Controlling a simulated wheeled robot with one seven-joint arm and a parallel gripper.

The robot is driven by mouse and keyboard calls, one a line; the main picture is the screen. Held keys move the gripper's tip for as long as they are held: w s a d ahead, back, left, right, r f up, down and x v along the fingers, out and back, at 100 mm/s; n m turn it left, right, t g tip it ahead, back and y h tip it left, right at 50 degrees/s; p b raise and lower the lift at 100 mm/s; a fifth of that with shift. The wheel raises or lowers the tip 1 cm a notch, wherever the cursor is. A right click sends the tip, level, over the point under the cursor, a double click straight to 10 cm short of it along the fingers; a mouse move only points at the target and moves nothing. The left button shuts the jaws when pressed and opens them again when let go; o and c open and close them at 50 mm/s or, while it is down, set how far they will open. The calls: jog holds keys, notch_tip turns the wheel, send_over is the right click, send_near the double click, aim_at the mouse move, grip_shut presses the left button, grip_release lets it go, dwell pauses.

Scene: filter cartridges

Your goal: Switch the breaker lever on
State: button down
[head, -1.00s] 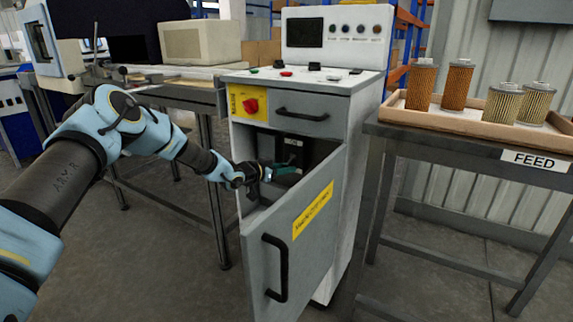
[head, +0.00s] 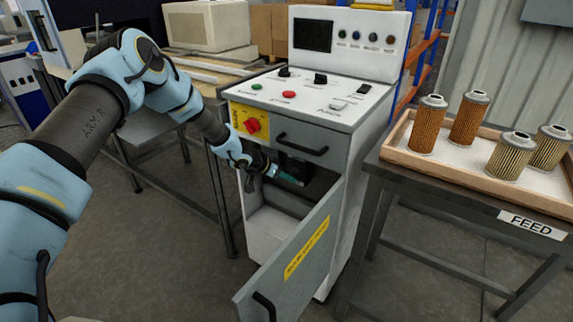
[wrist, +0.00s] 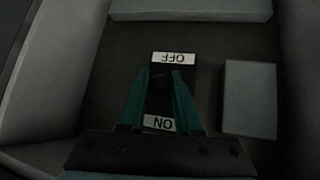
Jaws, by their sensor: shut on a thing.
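The breaker is a dark box (head: 296,167) inside the open grey cabinet (head: 265,222). In the wrist view, its plate has an upside-down OFF label (wrist: 174,58) at the top and an upside-down ON label (wrist: 159,123) below. The dark round lever knob (wrist: 160,84) stands between the labels, closer to OFF. My gripper (wrist: 161,78) has its teal fingers on both sides of the knob and is shut on it. In the head view, my gripper (head: 290,178) reaches into the cabinet at the breaker; the lever itself is too small to make out there.
A feed tray (head: 400,150) with several filters stands at right.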

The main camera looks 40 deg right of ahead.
jog(key=shift+y+p, duration=0.3)
jog(key=shift+p, duration=0.05)
dwell(0.3)
jog(key=c, duration=0.6)
grip_release()
jog(key=v, duration=1.1)
jog(key=shift+b, duration=0.35)
